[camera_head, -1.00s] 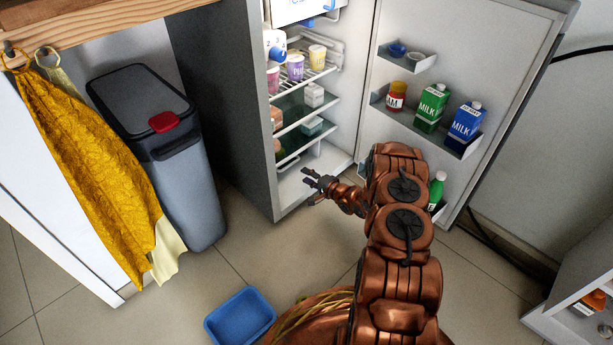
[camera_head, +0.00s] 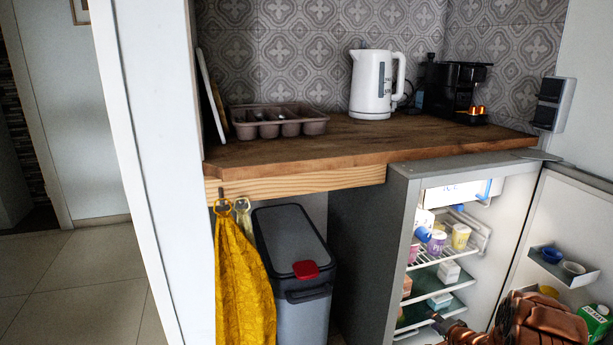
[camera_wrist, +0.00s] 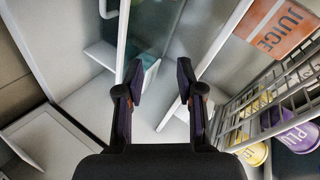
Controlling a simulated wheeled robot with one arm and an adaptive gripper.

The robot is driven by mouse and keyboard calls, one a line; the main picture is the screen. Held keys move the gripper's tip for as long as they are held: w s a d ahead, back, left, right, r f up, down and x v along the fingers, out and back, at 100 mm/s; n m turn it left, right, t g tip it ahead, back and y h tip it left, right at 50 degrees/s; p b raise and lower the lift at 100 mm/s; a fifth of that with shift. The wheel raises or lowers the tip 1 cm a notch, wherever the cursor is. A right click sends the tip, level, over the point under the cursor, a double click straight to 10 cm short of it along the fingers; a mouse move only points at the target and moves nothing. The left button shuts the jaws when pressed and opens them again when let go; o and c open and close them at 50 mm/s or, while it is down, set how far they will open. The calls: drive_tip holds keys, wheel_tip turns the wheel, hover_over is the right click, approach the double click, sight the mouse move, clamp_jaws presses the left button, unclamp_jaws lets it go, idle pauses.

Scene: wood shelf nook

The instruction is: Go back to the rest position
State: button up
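My gripper (camera_wrist: 158,82) is open in the wrist view, with its two dark fingers apart and nothing between them. In the head view my gripper (camera_head: 438,321) shows only as a small dark tip at the front of the open fridge (camera_head: 390,250), low in front of its shelves. My copper arm enters at the bottom right of the head view, and most of it is out of frame.
The open fridge door (camera_head: 575,225) stands at right with bowls and a green milk carton (camera_head: 594,318). The wrist view shows a juice carton (camera_wrist: 279,28) and a wire rack (camera_wrist: 262,103) with cups close at right. A grey bin (camera_head: 300,312) stands left of the fridge.

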drive_tip(key=s+a+r+n+g+h+p, duration=0.2)
drive_tip(key=s+r+p, duration=0.35)
drive_tip(key=r, duration=0.85)
drive_tip(key=s+a+r+n+g+h+p, duration=0.15)
drive_tip(key=s+r+p, duration=0.4)
drive_tip(key=r, duration=0.75)
drive_tip(key=s+a+r+n+g+h+p, duration=0.1)
drive_tip(key=s+a+r+n+g+p, duration=0.15)
drive_tip(key=r+p, duration=0.85)
drive_tip(key=s+a+r+n+g+y+p, duration=0.1)
drive_tip(key=s+a+r+p, duration=0.4)
drive_tip(key=s+r, duration=0.5)
drive_tip(key=s+a+r+n+g+p, duration=0.3)
drive_tip(key=s+a+r, duration=0.4)
drive_tip(key=s+r, duration=0.4)
drive_tip(key=s+a+r+n+g+y+p, duration=0.1)
drive_tip(key=s+a+r+g+p, duration=0.3)
drive_tip(key=s+r, duration=0.7)
drive_tip(key=shift+s+a+n+y+p, duration=0.45)
drive_tip(key=shift+s+a+p, duration=1.15)
drive_tip(key=shift+s, duration=2.95)
drive_tip(key=shift+d+p, duration=0.4)
drive_tip(key=shift+d, duration=0.05)
